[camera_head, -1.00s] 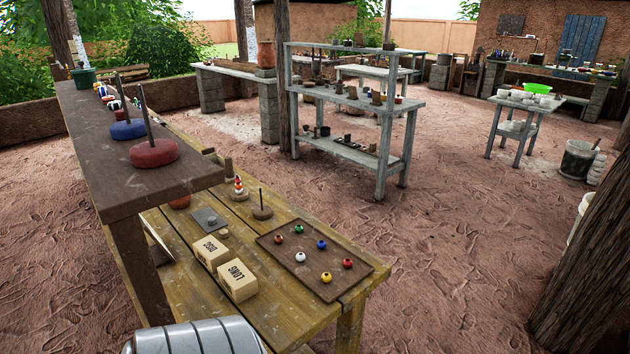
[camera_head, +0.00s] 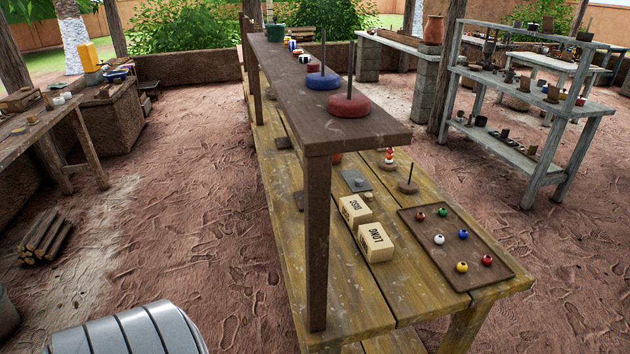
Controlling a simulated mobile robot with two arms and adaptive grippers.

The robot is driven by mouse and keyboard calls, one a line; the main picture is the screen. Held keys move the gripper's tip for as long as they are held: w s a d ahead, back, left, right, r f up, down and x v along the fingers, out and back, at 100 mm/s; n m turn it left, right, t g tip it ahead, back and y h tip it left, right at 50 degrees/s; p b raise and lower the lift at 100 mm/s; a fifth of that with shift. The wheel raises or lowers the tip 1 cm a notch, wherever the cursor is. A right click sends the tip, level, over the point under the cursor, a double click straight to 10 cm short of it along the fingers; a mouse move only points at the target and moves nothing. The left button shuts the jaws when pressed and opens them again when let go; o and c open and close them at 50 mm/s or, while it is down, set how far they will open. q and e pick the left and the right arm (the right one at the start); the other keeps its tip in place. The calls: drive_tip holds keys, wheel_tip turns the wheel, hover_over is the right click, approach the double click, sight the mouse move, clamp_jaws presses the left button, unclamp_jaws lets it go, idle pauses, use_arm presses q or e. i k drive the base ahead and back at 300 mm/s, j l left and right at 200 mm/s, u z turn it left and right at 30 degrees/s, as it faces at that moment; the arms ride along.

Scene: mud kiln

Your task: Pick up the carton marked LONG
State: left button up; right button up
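The carton marked LONG (camera_head: 376,243) is a small tan box on the wooden table, near its front end. A second tan carton (camera_head: 355,211) with a different dark marking, hard to read, sits just behind it to the left. Both are under and to the right of the raised dark shelf (camera_head: 318,108). Neither gripper is in view. Only a grey ribbed part of my own body shows at the bottom left.
A brown tray (camera_head: 459,280) with several coloured beads lies right of the cartons. The shelf's front post (camera_head: 316,240) stands left of them. Peg stands and a grey plate (camera_head: 356,181) lie behind. Open dirt floor (camera_head: 190,230) lies left of the table.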

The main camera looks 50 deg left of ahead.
sight(376, 245)
drive_tip(key=k+l+u, duration=0.1)
drive_tip(key=u, duration=1)
drive_tip(key=i+j+z, duration=0.1)
drive_tip(key=j, duration=0.2)
drive_tip(key=i+j+z, duration=0.1)
drive_tip(key=j, duration=0.55)
drive_tip(key=i+z, duration=0.05)
